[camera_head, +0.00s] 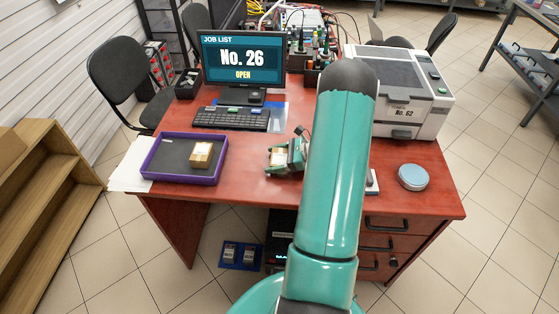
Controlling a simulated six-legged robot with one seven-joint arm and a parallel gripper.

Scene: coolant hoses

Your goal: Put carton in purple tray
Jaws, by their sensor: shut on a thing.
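The purple tray (178,179) lies on the left part of the red-brown desk and has a dark floor. A small tan carton (201,155) sits inside it, toward its right side. My gripper (279,157) is teal, to the right of the tray and apart from it. It is shut on a small tan carton (277,158), which is partly hidden by the fingers. I cannot tell how high this carton is above the desk. My teal arm hides part of the desk's middle.
A keyboard (232,118) and a monitor (242,58) stand behind the tray. White paper (128,170) lies at the tray's left. A printer (405,90) and a round blue tin (412,177) are on the right. Clear desk lies between tray and gripper.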

